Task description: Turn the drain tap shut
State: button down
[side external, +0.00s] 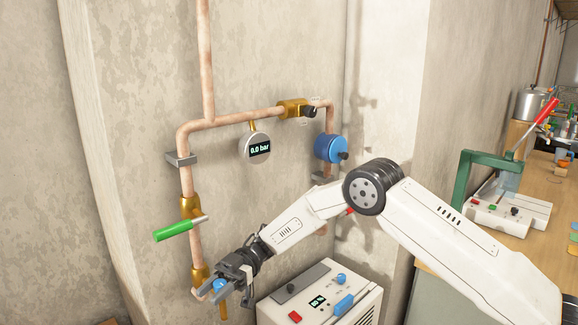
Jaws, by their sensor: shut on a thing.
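The drain tap sits at the foot of the left copper pipe, with a brass body (200,274) and a small blue knob (219,285). A short copper-coloured spout (223,311) points down below it. My gripper (216,291) reaches in from the right, low by the wall, and is shut on the blue knob. The fingers hide part of the knob, so its exact turn cannot be read.
A brass valve with a green lever (177,230) sticks out just above my gripper. A round gauge (257,148) reads 0.0 bar. A blue cylinder (331,148) hangs on the right pipe. A white machine (317,295) stands close below my arm. A wooden bench (543,185) is at right.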

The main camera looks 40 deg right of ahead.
aim_at(224, 281)
jog(key=shift+c, duration=1.7)
grip_release()
jog(key=shift+v, duration=3.9)
jog(key=shift+r, duration=0.1)
